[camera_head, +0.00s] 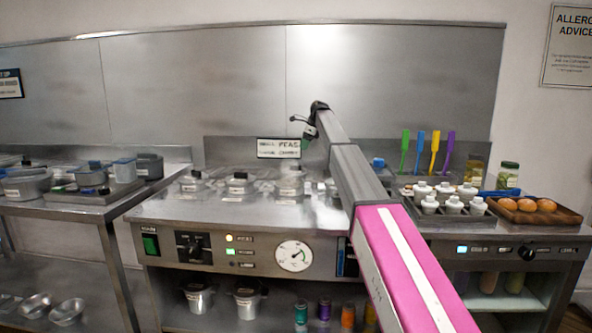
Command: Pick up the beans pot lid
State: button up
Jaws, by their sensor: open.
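Several lidded metal pots sit in a row in the steel range top: a left pot (192,182), a middle pot (238,183) and a right pot (290,182). Each has a dark lid knob. Their labels are too small to read, so I cannot tell which is the beans pot or its lid. Another pot (333,187) is partly hidden behind my arm. My gripper (299,131) is open and empty, raised above and behind the right pot, in front of the steel back panel. It is apart from all the lids.
A black-and-white sign (279,148) stands behind the pots. On the right are coloured spatulas (434,150), a rack of white bottles (443,190) and a wooden board (560,215) with brown round items. A left side table (75,211) holds more pans. The range's front strip is clear.

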aim_at(295, 170)
jog(key=x, duration=1)
jog(key=shift+w+a+f, duration=0.2)
jog(key=shift+w+f, duration=0.1)
jog(key=shift+f, duration=0.05)
grip_shut()
